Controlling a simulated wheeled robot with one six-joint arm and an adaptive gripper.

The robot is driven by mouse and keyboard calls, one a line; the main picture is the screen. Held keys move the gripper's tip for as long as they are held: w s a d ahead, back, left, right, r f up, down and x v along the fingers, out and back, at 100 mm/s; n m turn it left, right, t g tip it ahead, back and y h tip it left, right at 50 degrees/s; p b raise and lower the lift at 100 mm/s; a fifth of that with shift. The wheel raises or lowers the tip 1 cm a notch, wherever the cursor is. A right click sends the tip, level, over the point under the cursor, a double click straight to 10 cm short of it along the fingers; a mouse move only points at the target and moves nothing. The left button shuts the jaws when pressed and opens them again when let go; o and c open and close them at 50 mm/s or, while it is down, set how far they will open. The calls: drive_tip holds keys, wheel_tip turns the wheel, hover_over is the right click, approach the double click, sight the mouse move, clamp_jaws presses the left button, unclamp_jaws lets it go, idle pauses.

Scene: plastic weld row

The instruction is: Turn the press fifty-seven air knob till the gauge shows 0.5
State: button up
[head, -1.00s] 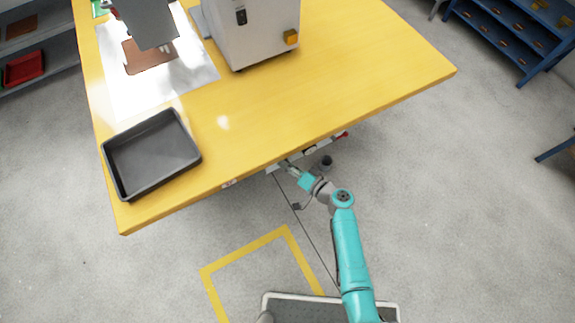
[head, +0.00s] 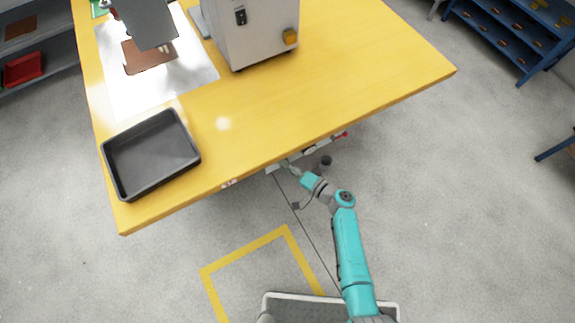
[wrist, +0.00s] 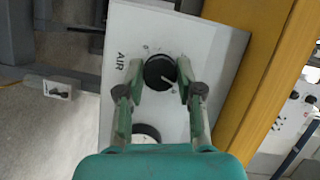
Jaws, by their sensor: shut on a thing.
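The air knob (wrist: 159,72) is a round black dial with a white pointer line, on a light panel (wrist: 203,50) marked AIR in the wrist view. My gripper (wrist: 160,85) has a finger on each side of the knob and is shut on it. A round gauge (wrist: 146,132) sits below the knob; my gripper body covers most of it and its reading cannot be seen. In the head view my gripper (head: 290,168) is at the front edge of the yellow table, by the panel under it. The knob itself is hidden there.
The yellow table (head: 330,95) overhangs the panel; its edge (wrist: 262,75) runs close beside the right finger. A dark tray (head: 150,155) and a grey press (head: 258,30) stand on top. A small socket box (wrist: 58,89) is at left.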

drive_tip(key=o, duration=1.2)
drive_tip(key=shift+c, duration=0.2)
drive_tip(key=v, duration=1.2)
